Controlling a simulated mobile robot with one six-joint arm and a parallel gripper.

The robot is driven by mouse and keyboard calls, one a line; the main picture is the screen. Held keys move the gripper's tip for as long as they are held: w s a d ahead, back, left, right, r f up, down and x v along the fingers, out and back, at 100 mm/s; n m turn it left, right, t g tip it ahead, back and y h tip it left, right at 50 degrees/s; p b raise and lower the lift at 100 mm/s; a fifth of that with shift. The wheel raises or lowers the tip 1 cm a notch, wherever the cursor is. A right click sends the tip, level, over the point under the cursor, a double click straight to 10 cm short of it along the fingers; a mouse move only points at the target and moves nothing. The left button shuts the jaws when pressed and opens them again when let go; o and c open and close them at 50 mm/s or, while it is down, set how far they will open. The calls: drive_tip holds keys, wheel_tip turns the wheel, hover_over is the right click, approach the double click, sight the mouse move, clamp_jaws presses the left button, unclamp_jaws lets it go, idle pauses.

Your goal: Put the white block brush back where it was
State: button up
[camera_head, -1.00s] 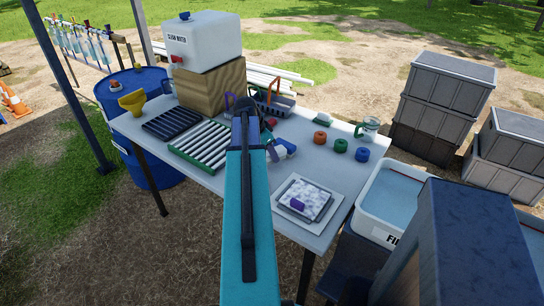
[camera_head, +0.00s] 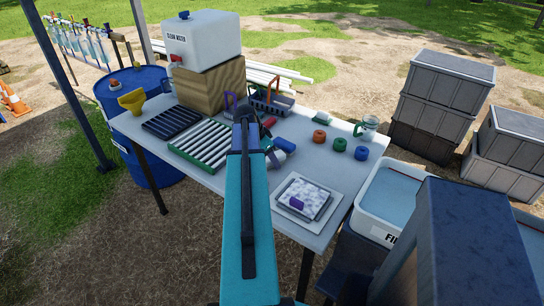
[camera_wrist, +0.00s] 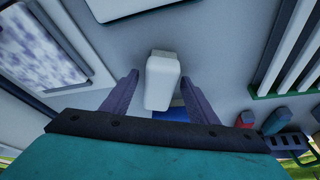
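A white block (camera_wrist: 162,82), which looks like the white block brush, lies between the two fingers of my gripper (camera_wrist: 161,77) in the wrist view. A thin gap shows on each side of it, so the fingers stand around it but appear apart from it. Some blue shows just below the block; I cannot tell what it belongs to. In the head view my teal arm reaches over the table and hides much of the area there. I cannot tell whether the block touches the table.
On the grey table (camera_head: 210,180) a mottled tray (camera_head: 304,198) with a purple piece lies at the right. A green-edged rack (camera_head: 199,146) is at the left, and a caddy (camera_head: 271,102) at the back. Orange, green and blue rings (camera_head: 340,145) stand to the right.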

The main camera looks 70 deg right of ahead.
drive_tip(key=shift+r, duration=0.2)
drive_tip(key=b+v, duration=0.2)
drive_tip(key=v, duration=1)
idle(0.4)
drive_tip(key=shift+w, duration=0.1)
idle(0.6)
